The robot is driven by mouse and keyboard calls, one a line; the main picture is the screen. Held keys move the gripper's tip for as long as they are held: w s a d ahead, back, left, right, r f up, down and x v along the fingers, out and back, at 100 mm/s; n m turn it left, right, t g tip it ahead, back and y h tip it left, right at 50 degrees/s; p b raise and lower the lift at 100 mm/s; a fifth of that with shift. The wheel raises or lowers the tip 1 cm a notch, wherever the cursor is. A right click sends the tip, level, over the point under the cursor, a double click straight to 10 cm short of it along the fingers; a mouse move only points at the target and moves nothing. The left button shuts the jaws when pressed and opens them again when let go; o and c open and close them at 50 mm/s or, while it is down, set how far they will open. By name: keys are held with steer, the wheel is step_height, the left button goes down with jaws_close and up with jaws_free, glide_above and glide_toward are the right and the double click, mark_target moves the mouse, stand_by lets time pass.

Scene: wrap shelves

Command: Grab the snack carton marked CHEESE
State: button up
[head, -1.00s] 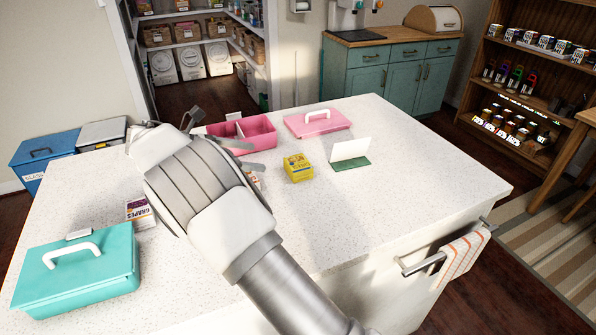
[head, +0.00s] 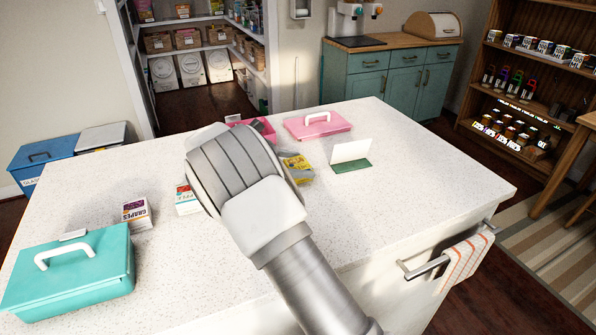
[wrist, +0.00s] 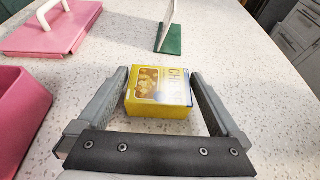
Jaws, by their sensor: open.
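The yellow snack carton (wrist: 158,98) lies on the counter in the wrist view, with "CHEE" partly readable on its top face. My gripper (wrist: 160,85) is open, with one finger on each side of the carton; I cannot tell whether either finger touches it. In the head view the carton (head: 296,166) is partly hidden behind my wrist, and my gripper's fingers are mostly hidden there too.
A pink lunchbox bottom (head: 267,131) and its pink lid (head: 318,126) lie behind the carton. A white card on a green base (head: 351,156) stands to its right. A GRAPES carton (head: 137,213), another carton (head: 187,200) and a teal box (head: 70,270) are at left.

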mark_target(299, 163)
steer(key=x, duration=0.3)
steer(key=shift+w+d, duration=0.1)
steer(key=shift+d, duration=0.1)
steer(key=shift+c, duration=0.2)
steer(key=c, duration=1)
steer(key=shift+r, duration=0.1)
